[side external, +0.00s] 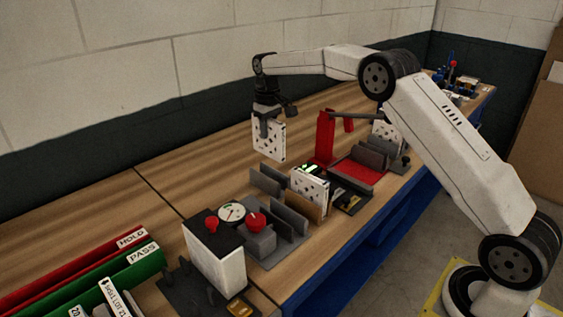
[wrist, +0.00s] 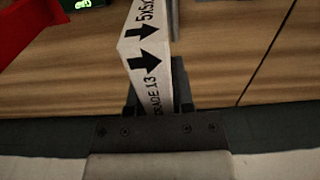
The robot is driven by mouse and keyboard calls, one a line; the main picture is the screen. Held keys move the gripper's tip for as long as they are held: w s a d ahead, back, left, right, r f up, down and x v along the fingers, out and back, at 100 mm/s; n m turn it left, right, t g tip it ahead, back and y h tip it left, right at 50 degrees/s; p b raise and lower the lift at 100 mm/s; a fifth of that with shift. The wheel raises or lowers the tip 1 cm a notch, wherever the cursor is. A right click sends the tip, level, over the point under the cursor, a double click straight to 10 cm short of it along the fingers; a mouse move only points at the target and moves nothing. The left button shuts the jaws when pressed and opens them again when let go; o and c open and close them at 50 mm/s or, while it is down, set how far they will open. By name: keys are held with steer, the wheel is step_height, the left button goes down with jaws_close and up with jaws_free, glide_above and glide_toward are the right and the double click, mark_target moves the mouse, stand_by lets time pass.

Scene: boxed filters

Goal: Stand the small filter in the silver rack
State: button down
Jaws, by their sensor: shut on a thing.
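My gripper (side external: 266,122) is shut on a white filter (side external: 269,144) with dark marks and holds it upright above the bench, behind the racks. In the wrist view the filter (wrist: 147,58) shows its narrow edge with black arrows and print, partly reading "5x5x"; my gripper's fingers (wrist: 158,98) are on either side of it. A grey rack (side external: 268,183) with upright plates, which looks like the silver rack, stands on the bench in front of and below the filter. Its slots are only partly visible from this side.
Another white filter (side external: 312,186) stands beside the grey rack. A red-based rack (side external: 347,170) with grey plates and a red upright (side external: 325,137) lie to the right. A dial gauge (side external: 231,212) and a black-topped white box (side external: 214,250) stand at front left. The wood behind the racks is clear.

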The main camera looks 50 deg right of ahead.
mark_target(269, 142)
steer(key=shift+f, duration=2.1)
steer(key=shift+f, duration=3.5)
stand_by(1.3)
steer(key=shift+c, duration=2)
jaws_free()
steer(key=shift+r, duration=0.1)
